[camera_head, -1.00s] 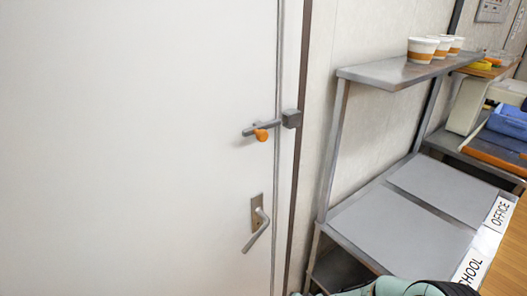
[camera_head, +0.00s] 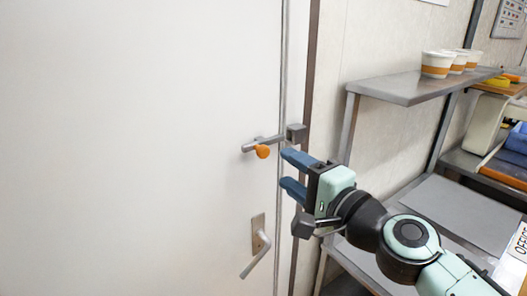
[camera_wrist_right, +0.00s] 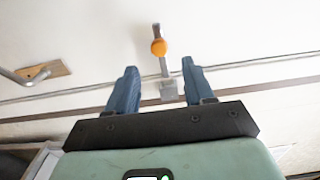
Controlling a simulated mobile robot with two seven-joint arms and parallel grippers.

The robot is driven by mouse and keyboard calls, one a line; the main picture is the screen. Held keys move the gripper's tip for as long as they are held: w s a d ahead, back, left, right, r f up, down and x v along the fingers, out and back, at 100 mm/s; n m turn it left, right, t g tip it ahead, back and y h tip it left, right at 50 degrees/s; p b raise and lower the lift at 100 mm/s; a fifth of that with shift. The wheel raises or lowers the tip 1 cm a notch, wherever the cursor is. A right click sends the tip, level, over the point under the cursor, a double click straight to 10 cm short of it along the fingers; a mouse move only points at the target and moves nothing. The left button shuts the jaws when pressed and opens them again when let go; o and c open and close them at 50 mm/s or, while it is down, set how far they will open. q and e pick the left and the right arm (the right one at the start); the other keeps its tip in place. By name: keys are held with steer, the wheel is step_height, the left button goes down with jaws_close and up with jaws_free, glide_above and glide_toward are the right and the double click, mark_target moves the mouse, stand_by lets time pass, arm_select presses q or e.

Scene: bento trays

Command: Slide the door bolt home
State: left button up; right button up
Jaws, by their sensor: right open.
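The grey door bolt (camera_head: 250,146) lies across the white door (camera_head: 130,150) near its right edge, with an orange knob (camera_head: 263,152) on it. Its right end is close to the grey keeper block (camera_head: 296,132) on the frame; I cannot tell whether it is inside. My right gripper (camera_head: 286,170) is open and empty, right of and slightly below the knob, not touching it. In the right wrist view the orange knob (camera_wrist_right: 158,47) shows beyond the gap between the open fingertips (camera_wrist_right: 159,67), and the keeper (camera_wrist_right: 168,91) between the fingers. My left gripper is not in view.
A door handle (camera_head: 259,244) is below the bolt. A metal shelf (camera_head: 410,82) with several cups (camera_head: 437,63) stands right of the door, with a lower shelf (camera_head: 465,212) behind my right arm. The door face left of the bolt is clear.

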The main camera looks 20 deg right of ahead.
mark_target(265, 154)
steer(key=p+x, duration=0.1)
steer(key=x, duration=0.8)
steer(key=shift+w+f, duration=0.1)
steer(key=shift+w, duration=0.05)
